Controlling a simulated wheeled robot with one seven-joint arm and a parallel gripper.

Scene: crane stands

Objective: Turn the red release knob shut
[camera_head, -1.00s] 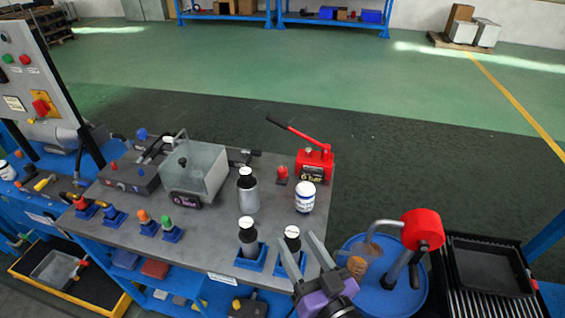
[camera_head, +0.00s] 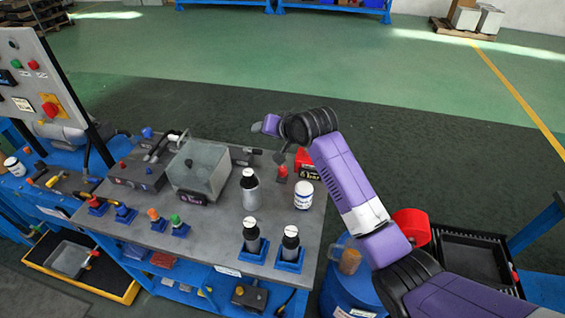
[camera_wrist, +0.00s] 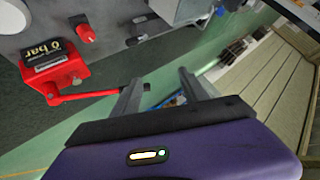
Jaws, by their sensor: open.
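In the wrist view the knob (camera_wrist: 86,34) is at the upper left, beside the pump (camera_wrist: 62,66), whose display reads 0 bar. My gripper (camera_wrist: 158,86) is open, with nothing seen between its fingers, and is apart from the knob. The pump's red lever (camera_wrist: 85,96) runs to my left finger in that view; I cannot tell if they touch. In the head view my arm hides the lever and part of the pump.
A white jar (camera_head: 303,195) and a dark-capped bottle (camera_head: 250,190) stand near the knob. Two more bottles sit in blue holders in front. A clear box (camera_head: 199,166) is to the left. A blue drum (camera_head: 345,290) is at the bench's right. Beyond the bench is open floor.

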